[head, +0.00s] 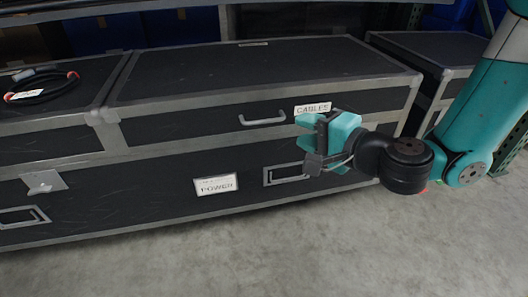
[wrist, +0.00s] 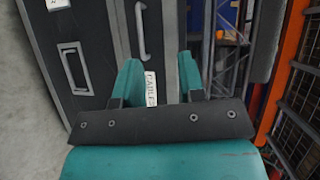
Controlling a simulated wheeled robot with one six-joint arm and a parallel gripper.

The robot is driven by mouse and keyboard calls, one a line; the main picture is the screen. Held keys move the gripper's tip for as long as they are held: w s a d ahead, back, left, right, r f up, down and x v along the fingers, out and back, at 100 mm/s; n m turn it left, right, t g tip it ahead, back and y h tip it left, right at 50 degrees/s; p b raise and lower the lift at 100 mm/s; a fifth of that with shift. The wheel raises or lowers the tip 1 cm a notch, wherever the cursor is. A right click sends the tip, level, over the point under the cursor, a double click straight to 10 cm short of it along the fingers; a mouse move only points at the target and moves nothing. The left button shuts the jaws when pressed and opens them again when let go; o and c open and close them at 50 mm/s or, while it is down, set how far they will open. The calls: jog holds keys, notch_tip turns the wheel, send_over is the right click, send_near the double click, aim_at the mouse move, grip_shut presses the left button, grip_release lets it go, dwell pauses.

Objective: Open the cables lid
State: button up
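The cables lid (head: 250,75) is the black, metal-edged upper part of a long case. It lies shut, with a grey handle (head: 262,119) and a white CABLES label (head: 313,108) on its front. In the wrist view the handle (wrist: 142,32) stands upright in the picture, above and left of the fingers, and the label (wrist: 151,88) shows between them. My gripper (head: 305,132) is in front of the case, right of the handle and just below the label. Its teal fingers (wrist: 160,75) are apart, with nothing seen held between them.
Below the lid, the case front carries a POWER label (head: 215,185) and a recessed handle (head: 286,174). A coiled black cable (head: 41,84) lies on the neighbouring case at left. Another case (head: 430,50) stands at right. The concrete floor (head: 330,240) in front is clear.

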notch_tip(320, 180, down, 5)
jog(key=w+d+m+t+h+b, duration=0.1)
jog(key=d+m+b, duration=0.1)
jog(key=p, duration=1.4)
send_near(266, 122)
jog(key=r, duration=0.1)
jog(key=w+a+p, duration=0.1)
jog(key=p, duration=0.4)
jog(key=shift+w+a+f+h+p, duration=0.1)
jog(key=shift+a+f+h+p, duration=0.05)
jog(key=shift+a+h+p, duration=0.15)
jog(key=shift+f+x, duration=0.15)
jog(key=shift+x, duration=2.05)
jog(key=shift+f+x, duration=0.2)
jog(key=shift+x, duration=2.05)
jog(key=shift+d, duration=0.1)
jog(key=shift+c, duration=0.5)
grip_shut()
